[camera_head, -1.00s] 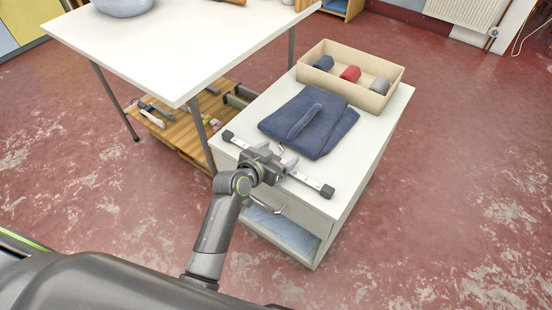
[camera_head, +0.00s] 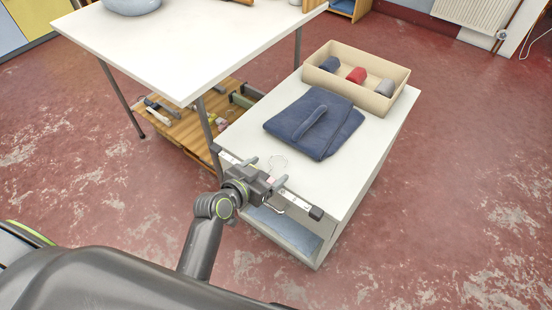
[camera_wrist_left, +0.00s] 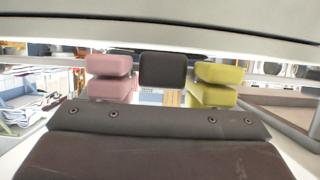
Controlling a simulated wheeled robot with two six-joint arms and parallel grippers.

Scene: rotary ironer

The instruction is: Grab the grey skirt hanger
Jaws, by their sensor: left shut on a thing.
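The grey skirt hanger (camera_head: 298,202) is a slim straight bar with a dark clip at each end. It shows in the head view along the near top edge of the white cabinet. My left gripper (camera_head: 267,175) is shut on the middle of the bar and covers that part. A faint thin loop, perhaps its hook, shows just beyond the gripper. In the left wrist view, pink and yellow-green pads flank a dark block (camera_wrist_left: 163,71); I cannot tell which part that block is. My right gripper is not in view.
The white cabinet (camera_head: 366,140) carries folded dark blue cloth (camera_head: 335,130) and a beige box (camera_head: 388,98) with rolled items. A white table (camera_head: 185,50) stands at the left, its leg close to the cabinet. Red floor at the right is clear.

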